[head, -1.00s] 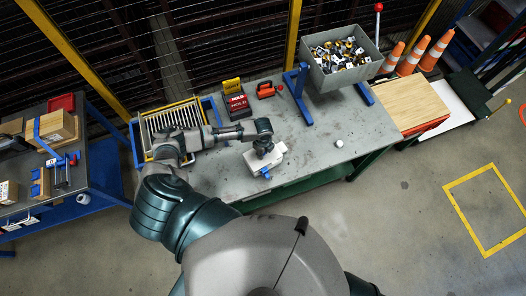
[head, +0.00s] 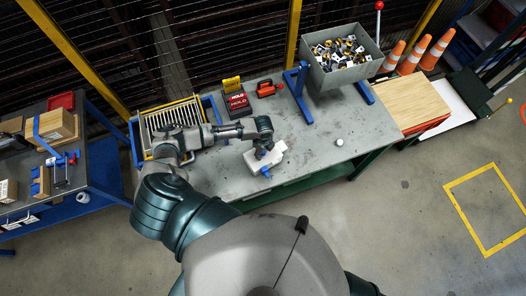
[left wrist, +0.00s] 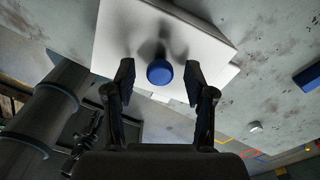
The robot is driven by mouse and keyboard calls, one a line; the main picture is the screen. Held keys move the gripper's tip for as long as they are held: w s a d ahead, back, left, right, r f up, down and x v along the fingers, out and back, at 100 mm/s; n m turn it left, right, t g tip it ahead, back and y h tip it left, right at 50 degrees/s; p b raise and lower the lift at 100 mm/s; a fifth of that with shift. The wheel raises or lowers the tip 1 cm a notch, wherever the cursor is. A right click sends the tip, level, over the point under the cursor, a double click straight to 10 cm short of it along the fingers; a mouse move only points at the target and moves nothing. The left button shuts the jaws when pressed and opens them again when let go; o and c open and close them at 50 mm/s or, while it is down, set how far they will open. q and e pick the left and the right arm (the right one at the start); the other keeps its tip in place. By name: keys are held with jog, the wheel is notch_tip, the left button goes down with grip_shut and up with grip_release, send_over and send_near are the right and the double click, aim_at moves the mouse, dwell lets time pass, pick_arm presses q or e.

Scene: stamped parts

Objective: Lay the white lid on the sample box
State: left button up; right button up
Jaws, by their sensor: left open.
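The white lid (left wrist: 150,35) shows large in the left wrist view, with a round blue knob (left wrist: 159,72) on it. A second white edge (left wrist: 228,78) shows below it, apparently the sample box; the lid seems to lie on it, though how squarely I cannot tell. In the head view the white lid and box (head: 277,154) look like one block near the table's front, with a blue part at its front (head: 265,171). My left gripper (left wrist: 158,83) is open, its fingers on either side of the knob with gaps. It also shows above the block in the head view (head: 263,150). My right gripper is not in view.
The grey table (head: 225,174) also holds a wire rack (head: 172,117), a red-and-black HOLD box (head: 238,103), an orange tool (head: 268,88) and a small white round piece (head: 339,142). A bin of parts (head: 345,72) stands at the back right by a blue stand (head: 300,92).

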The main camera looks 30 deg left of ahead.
pick_arm(q)
notch_tip(320, 180, up, 11)
jog(key=shift+f, duration=0.15)
dwell(0.6)
